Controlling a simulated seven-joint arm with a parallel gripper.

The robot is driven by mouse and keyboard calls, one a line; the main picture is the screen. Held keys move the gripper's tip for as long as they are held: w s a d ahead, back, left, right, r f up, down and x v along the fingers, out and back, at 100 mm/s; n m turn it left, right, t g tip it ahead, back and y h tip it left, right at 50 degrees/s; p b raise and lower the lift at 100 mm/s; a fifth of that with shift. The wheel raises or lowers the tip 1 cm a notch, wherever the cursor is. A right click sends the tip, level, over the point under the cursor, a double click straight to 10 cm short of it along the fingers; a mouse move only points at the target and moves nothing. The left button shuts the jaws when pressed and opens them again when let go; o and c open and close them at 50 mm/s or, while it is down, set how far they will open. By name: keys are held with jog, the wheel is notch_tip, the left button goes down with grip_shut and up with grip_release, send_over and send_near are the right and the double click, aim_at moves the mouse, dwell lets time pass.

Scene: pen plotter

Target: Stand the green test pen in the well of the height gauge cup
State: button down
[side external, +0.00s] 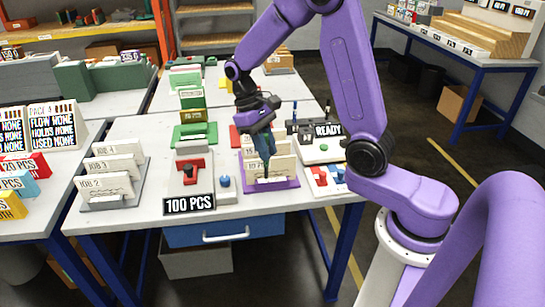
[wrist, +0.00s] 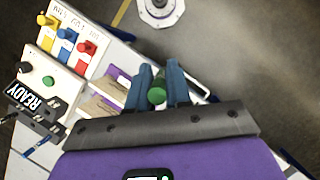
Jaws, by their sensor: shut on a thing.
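My gripper (wrist: 162,80) is shut on the green test pen (wrist: 157,94). The pen's round green end shows between the two dark blue fingers in the wrist view. In the side view my gripper (side external: 267,168) points down in front of the cards in the purple rack (side external: 287,184); whether it touches them I cannot tell. The pen's lower part is hidden in the wrist view, and the pen is too small to make out in the side view. I cannot pick out the height gauge cup for certain in either view.
A READY sign (side external: 328,129) stands on a white device behind the purple rack. A white panel with coloured switches (wrist: 72,40) lies at the table's right edge. A 100 PCS sign (side external: 189,204) and a blue-knobbed plate (side external: 226,190) stand left of the rack. Several card stands crowd the table.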

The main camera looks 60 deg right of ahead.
notch_tip(320, 180, up, 7)
jog(key=shift+r, duration=0.1)
jog(key=w+d+n+h, duration=0.1)
jog(key=w+d+n, duration=0.25)
jog(key=d, duration=1.35)
jog(key=w+d+n+h, duration=0.15)
jog(key=w+d, duration=0.25)
jog(key=d, duration=1.3)
jog(key=shift+n, duration=0.5)
jog(key=shift+s+d+f, duration=0.15)
jog(key=shift+f, duration=2.35)
jog(key=shift+f, duration=0.1)
jog(key=shift+f, duration=2.8)
jog(key=shift+f, duration=2.8)
jog(key=c, duration=1)
grip_release()
